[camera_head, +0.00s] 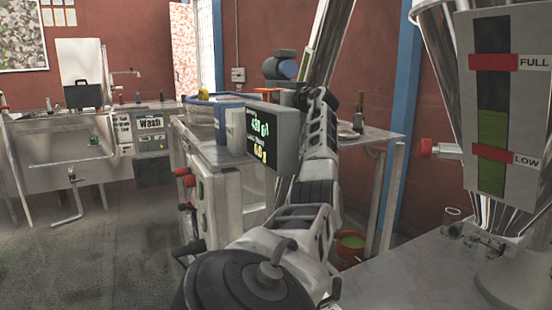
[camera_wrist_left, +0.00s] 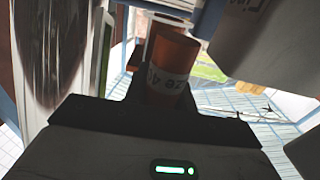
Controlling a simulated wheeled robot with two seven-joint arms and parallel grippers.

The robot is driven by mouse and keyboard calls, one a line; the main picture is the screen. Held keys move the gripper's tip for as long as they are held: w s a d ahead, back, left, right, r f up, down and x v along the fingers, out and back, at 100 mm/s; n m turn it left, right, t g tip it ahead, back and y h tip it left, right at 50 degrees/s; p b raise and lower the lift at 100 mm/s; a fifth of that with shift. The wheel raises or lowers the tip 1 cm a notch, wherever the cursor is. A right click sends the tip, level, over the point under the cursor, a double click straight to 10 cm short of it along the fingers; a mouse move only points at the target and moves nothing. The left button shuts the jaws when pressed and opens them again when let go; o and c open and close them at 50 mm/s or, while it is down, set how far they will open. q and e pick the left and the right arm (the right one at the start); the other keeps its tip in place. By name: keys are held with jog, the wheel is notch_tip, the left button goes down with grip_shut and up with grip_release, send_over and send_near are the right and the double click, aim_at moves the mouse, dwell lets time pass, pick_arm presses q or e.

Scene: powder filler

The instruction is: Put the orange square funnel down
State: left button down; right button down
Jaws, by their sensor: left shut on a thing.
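My left arm rises from the bottom of the head view, and its dark left gripper (camera_head: 292,97) is at the far end, above and behind the display box. An orange piece, which looks like the orange square funnel (camera_head: 267,92), shows as a thin edge just left of the gripper. In the left wrist view an orange part of the funnel (camera_wrist_left: 172,55) with a white printed band stands between the black fingers of the left gripper (camera_wrist_left: 162,92). The gripper is shut on it. The funnel's square mouth is not clear in either view. My right gripper is out of view.
A display box (camera_head: 272,133) with green and yellow digits is near the gripper. A metal table (camera_head: 378,130) stands behind my arm, with an orange bucket (camera_head: 350,247) below. A hopper with a FULL/LOW gauge (camera_head: 493,110) is at right. A sink (camera_head: 60,145) is at left.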

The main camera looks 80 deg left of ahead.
pick_arm(q)
notch_tip(320, 180, down, 10)
jog(key=shift+f+b, duration=0.2)
jog(key=shift+b, duration=0.25)
jog(key=shift+f, duration=0.1)
jog(key=shift+f+b, duration=0.15)
jog(key=shift+b, duration=0.2)
jog(key=c, duration=1.2)
grip_release()
jog(key=shift+o, duration=0.2)
jog(key=shift+r+p, duration=0.2)
jog(key=shift+p, duration=0.1)
jog(key=b+v, duration=0.2)
jog(key=v, duration=1)
jog(key=shift+w, duration=0.1)
